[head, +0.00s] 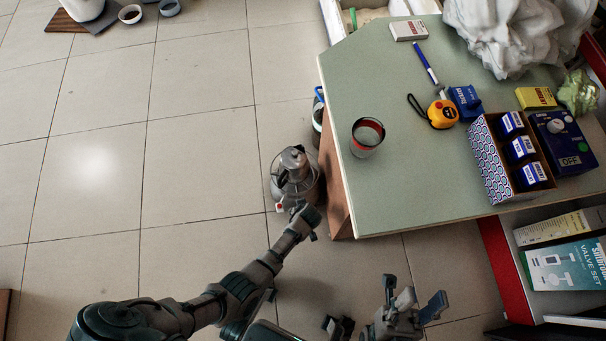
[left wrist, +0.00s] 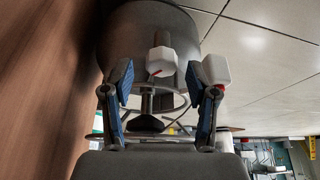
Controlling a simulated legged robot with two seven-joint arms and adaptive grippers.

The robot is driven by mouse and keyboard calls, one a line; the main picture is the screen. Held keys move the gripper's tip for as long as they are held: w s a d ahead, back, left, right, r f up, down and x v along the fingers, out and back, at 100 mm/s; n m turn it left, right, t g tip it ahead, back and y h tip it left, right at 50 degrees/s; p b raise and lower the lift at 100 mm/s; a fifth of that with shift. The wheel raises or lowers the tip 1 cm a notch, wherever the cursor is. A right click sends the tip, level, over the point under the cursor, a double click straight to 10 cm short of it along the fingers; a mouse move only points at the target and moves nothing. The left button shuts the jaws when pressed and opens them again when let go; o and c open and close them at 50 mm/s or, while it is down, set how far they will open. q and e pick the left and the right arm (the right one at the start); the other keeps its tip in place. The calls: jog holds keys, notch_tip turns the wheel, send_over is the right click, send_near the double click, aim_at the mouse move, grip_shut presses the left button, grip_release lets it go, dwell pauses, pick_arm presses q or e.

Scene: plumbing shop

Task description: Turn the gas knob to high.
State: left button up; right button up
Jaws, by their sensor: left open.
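A small metal camping stove with a grey canister (head: 303,192) stands on the floor beside the counter, with a moka pot (head: 293,164) on top. In the left wrist view, a white faceted knob (left wrist: 160,61) with a red mark sits on a stem at the grey canister body (left wrist: 130,35). A second white piece with red (left wrist: 216,69) shows at the right finger; I cannot tell what it is. My left gripper (left wrist: 161,82) is open, its fingers either side of the first knob, with no clear contact. In the head view the left gripper (head: 307,219) is at the stove's front. My right gripper (head: 412,298) is open and empty.
The green counter (head: 430,175) rises close to the stove's right.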

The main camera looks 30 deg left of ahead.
pick_arm(q)
jog(key=v, duration=1)
jog(key=shift+r, duration=0.2)
